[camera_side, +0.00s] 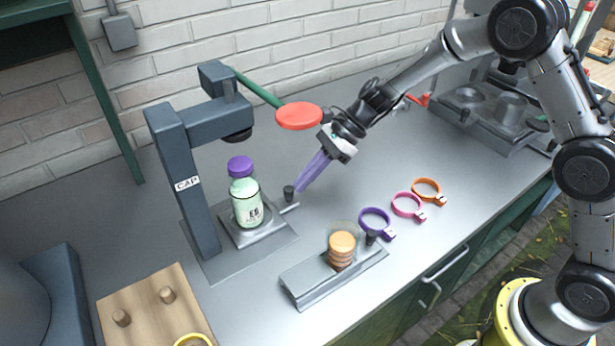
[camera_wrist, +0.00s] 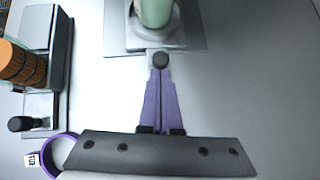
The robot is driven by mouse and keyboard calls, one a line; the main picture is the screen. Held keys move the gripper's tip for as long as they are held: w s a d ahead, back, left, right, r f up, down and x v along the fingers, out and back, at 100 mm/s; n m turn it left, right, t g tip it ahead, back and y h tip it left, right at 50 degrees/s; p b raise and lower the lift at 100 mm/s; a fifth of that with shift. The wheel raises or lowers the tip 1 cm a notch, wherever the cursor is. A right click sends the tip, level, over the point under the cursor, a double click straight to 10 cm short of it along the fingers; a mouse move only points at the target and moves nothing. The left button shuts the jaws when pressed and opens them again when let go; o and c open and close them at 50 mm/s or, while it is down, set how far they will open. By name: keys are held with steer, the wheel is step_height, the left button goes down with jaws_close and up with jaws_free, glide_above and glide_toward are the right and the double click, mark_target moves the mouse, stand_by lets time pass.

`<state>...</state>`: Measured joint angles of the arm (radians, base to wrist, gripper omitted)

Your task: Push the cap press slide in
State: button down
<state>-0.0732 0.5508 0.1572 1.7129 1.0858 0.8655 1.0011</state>
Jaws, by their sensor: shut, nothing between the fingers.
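The cap press (camera_side: 187,185) is a blue-grey frame marked CAP. A short bar ends in a black knob (camera_side: 289,192) on the slide's right side. My gripper (camera_side: 299,188) is shut and empty, its purple fingers pointing down at the knob. In the wrist view, the fingertips (camera_wrist: 160,70) are right at the knob (camera_wrist: 160,60), with the bottle (camera_wrist: 154,12) beyond. I cannot tell whether they touch.
The press lever has a red paddle (camera_side: 299,116) above and left of my wrist. In front stands a grey holder (camera_side: 305,284) with stacked orange discs (camera_side: 342,250). Purple (camera_side: 375,222), pink (camera_side: 407,205) and orange (camera_side: 427,189) rings lie to the right. A pegged wooden board (camera_side: 145,325) is front left.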

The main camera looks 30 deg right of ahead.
steer(key=shift+a, duration=0.25)
steer(key=shift+d, duration=0.3)
steer(key=d, duration=0.3)
steer(key=d+r, duration=0.1)
steer(key=shift+s+d, duration=0.3)
steer(key=shift+d, duration=0.05)
steer(key=s+d+r+n+t, duration=0.1)
steer(key=s+d+r, duration=0.1)
steer(key=r, duration=0.5)
steer(key=s+d+r, duration=0.2)
steer(key=r, duration=0.5)
steer(key=s+r+n+t+h, duration=0.1)
steer(key=s+r+n+h, duration=0.35)
steer(key=s, duration=0.75)
steer(key=s+d+f+n+t+h, duration=0.1)
steer(key=s+d+f+n+h, duration=0.1)
steer(key=s+d+n, duration=0.2)
steer(key=s+d+f+n+t+h, duration=0.1)
steer(key=s+d+n, duration=0.4)
steer(key=s+n, duration=0.5)
steer(key=shift+s+d+f+h, duration=0.25)
steer(key=shift+f+h, duration=0.3)
steer(key=shift+f, duration=0.2)
